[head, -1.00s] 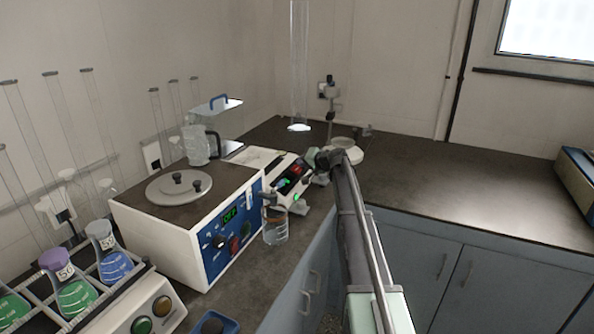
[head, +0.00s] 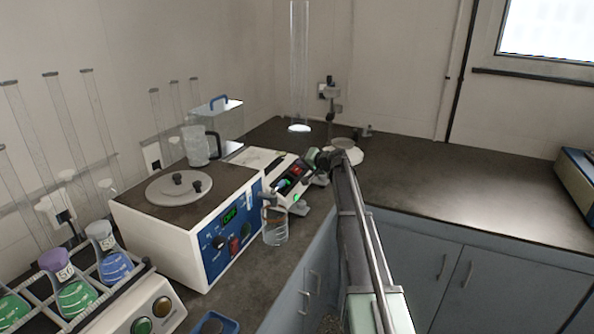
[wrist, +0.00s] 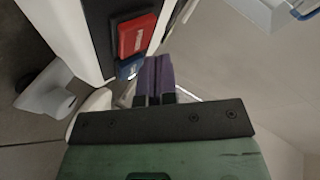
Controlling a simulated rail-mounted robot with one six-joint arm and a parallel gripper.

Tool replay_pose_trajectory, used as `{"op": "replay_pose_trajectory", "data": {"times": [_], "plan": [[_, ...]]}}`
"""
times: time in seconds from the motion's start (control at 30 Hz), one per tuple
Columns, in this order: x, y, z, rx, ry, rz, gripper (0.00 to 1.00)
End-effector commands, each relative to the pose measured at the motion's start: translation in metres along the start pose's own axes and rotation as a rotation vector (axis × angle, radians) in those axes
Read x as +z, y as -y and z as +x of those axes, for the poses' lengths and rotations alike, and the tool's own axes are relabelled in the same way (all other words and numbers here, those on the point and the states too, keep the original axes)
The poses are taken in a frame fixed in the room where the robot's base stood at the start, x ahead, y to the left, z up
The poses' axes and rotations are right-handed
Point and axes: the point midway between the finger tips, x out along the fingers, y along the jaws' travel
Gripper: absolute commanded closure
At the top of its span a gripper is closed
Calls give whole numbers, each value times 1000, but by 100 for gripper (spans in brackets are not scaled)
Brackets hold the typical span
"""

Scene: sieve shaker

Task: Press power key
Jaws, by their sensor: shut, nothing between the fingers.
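A white device with a dark sloped panel (head: 290,178) stands on the bench beyond the large blue-fronted unit. In the wrist view its panel carries a red key (wrist: 137,35) with pale lettering too small to read and a blue key (wrist: 130,67). I cannot tell from the lettering which is the power key. My gripper (wrist: 154,62) has its two purple fingers shut together with nothing between them. The fingertips are just right of the blue key in the wrist view; contact cannot be told. In the head view my gripper (head: 312,158) is at the panel's right side, partly hidden.
The blue-fronted unit (head: 232,232) with a round lid stands left of the device. A glass beaker (head: 275,226) stands close in front. A rack of flasks (head: 110,310) is at the lower left. The right bench is mostly clear.

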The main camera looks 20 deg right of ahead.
Motion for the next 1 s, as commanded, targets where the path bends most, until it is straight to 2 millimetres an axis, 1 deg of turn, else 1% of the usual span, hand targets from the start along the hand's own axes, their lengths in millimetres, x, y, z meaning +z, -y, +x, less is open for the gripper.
{"op": "replay_pose_trajectory", "data": {"times": [0.43, 0.63, 1.0], "plan": [[0, 0, 0, 0, 0, 0, 100], [5, -6, 6, 0, 0, 0, 100], [5, -5, 7, 0, 0, 0, 100]]}}
